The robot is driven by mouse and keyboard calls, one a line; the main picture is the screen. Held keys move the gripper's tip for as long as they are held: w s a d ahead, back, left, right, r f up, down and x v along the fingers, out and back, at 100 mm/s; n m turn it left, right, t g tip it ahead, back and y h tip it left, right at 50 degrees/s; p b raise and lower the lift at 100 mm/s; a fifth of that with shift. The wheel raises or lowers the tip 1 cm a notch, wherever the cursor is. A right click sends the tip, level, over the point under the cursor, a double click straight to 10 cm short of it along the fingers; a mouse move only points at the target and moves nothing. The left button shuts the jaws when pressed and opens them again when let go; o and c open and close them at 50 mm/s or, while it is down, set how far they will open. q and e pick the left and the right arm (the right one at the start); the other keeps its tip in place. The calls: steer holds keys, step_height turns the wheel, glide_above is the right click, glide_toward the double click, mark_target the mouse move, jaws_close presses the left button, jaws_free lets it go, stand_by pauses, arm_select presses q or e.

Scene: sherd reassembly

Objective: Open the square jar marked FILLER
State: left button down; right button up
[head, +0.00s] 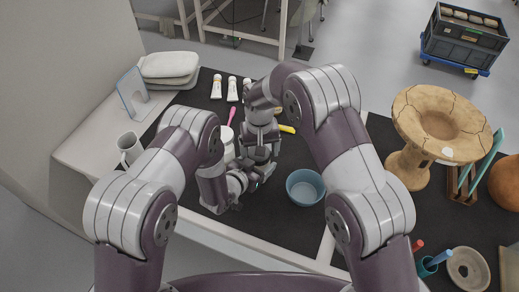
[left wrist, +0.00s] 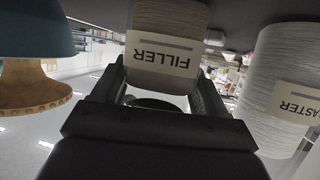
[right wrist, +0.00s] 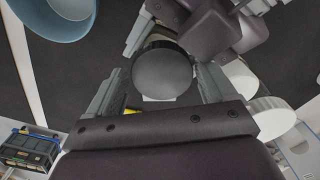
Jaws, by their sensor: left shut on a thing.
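The jar marked FILLER (left wrist: 165,45) shows in the left wrist view, upside down in the picture, with ribbed pale grey sides and a cream label. My left gripper (head: 250,182) is shut on its body, one finger on each side. A dark round lid (right wrist: 162,73) shows in the right wrist view. My right gripper (right wrist: 162,80) is above it, with its fingers apart on either side and a narrow gap visible beside the lid. In the head view my right gripper (head: 262,160) is above the left one, and the grippers hide the jar.
A pale jar, its label partly cut off as "ASTER" (left wrist: 297,103), stands close by; a white lid (right wrist: 272,118) shows there. A blue bowl (head: 305,187) is just right of the grippers. Tubes (head: 232,90) lie behind, a mug (head: 130,148) at left, a cracked vessel (head: 440,120) at right.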

arm_select(q)
steer(key=shift+d, duration=0.1)
arm_select(e)
step_height(320, 180, up, 4)
steer(key=shift+a+r, duration=0.1)
steer(key=shift+r, duration=0.15)
step_height(320, 180, up, 3)
steer(key=m, duration=0.5)
steer(key=shift+m, duration=0.8)
step_height(320, 180, down, 8)
steer(key=shift+r, duration=0.25)
steer(key=shift+c, duration=0.4)
steer(key=c, duration=1.1)
steer(key=shift+o, duration=0.2)
steer(key=n, duration=0.3)
